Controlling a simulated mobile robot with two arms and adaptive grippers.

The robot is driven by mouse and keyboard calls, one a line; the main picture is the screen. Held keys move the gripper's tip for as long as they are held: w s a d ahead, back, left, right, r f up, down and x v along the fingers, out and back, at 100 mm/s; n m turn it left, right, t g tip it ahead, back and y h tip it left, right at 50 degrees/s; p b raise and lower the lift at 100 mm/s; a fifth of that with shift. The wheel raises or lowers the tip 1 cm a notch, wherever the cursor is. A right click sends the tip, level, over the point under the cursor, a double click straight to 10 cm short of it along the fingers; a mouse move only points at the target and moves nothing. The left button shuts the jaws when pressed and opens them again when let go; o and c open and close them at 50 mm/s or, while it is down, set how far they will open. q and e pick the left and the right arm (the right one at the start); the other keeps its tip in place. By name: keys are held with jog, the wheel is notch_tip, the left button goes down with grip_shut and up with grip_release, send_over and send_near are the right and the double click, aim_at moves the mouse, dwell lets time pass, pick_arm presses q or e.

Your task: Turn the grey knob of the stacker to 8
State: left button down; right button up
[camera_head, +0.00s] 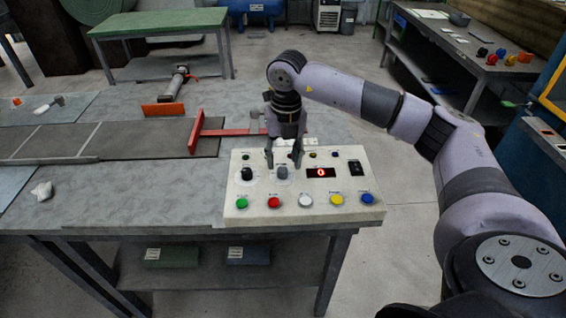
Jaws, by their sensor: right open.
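The stacker's cream control panel (300,213) sits at the front right of the table. The grey knob (282,173) is on its upper row, right of a black knob (247,174). A small display (321,173) right of the grey knob shows a red 0. My right gripper (283,163) points down over the grey knob with its fingers apart, one to each side of it in the picture. I cannot tell whether they touch the knob. The knob's scale is too small to read. My left gripper is not in view.
Green, red, white, yellow and blue buttons (305,199) line the panel's front. A black switch (356,168) is at its right. A red bar frame (195,137) stands behind left of the panel. A white crumpled piece (42,191) lies at the left on the table.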

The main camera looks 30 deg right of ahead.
aim_at(283, 169)
notch_tip(283, 169, down, 2)
jog(key=shift+f, duration=0.65)
jog(key=c, duration=0.7)
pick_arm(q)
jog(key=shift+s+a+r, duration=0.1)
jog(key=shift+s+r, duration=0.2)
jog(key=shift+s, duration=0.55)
pick_arm(e)
grip_shut()
